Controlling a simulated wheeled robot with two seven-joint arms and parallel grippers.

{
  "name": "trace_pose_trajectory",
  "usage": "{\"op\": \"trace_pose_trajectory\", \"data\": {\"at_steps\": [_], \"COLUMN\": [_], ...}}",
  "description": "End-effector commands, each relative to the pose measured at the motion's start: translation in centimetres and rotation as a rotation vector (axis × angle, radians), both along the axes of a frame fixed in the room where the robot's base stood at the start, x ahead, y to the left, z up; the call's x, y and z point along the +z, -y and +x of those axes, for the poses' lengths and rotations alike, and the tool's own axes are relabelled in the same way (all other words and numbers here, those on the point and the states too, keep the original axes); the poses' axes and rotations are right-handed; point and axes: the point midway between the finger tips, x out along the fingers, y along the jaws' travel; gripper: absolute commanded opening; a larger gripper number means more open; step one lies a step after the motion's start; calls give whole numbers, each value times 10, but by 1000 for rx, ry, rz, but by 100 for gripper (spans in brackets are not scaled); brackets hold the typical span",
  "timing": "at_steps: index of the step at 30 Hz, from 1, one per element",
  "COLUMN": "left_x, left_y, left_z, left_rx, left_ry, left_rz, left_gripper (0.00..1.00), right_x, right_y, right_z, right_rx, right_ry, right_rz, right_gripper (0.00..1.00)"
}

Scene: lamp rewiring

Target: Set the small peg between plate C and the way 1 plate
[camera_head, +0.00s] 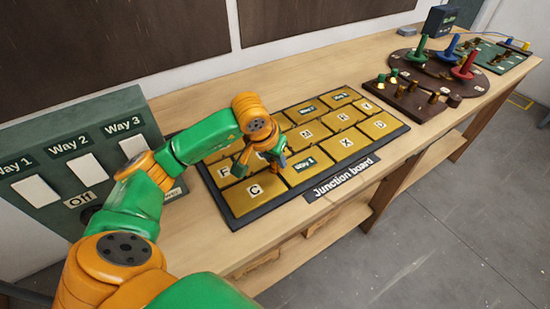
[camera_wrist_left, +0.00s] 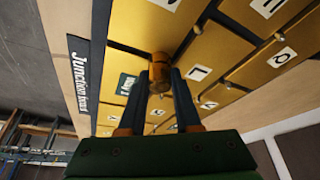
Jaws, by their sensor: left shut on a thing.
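My left gripper (camera_head: 275,162) is low over the junction board (camera_head: 232,215), near the corner where plate C (camera_head: 246,200) meets the way 1 plate (camera_head: 318,172). In the left wrist view, my gripper (camera_wrist_left: 165,80) is shut on the small peg (camera_wrist_left: 160,66), a copper-coloured cylinder. The peg is at the inner end of the narrow gap beside the way 1 plate (camera_wrist_left: 112,103). I cannot tell whether it is in the gap or just above it. In the head view the gripper hides the peg. My right gripper is not in view.
A green switch panel (camera_head: 75,150) with way labels stands at the left. At the right are a dark peg rack (camera_head: 415,105), a round base with green, blue and red handles (camera_head: 462,67), and a green board (camera_head: 500,60). The bench front edge is clear.

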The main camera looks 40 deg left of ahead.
Motion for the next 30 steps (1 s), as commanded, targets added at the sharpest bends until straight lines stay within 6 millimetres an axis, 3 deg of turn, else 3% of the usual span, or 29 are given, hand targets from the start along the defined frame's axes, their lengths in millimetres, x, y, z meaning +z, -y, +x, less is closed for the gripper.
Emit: {"op": "trace_pose_trajectory", "data": {"at_steps": [1,5,14,24,30], "left_x": [-1,0,2,59,66], "left_y": [0,0,0,2,2], "left_z": [0,0,0,-24,-27], "left_rx": [0,0,0,0,0], "left_ry": [0,0,2,5,1], "left_rz": [0,0,0,1,0], "left_gripper": [34,67,67,67,67], "right_x": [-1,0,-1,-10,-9], "right_y": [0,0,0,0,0], "right_z": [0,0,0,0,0], "right_rx": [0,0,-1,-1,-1], "right_ry": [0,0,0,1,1], "right_rz": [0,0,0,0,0], "right_gripper": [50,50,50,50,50]}}
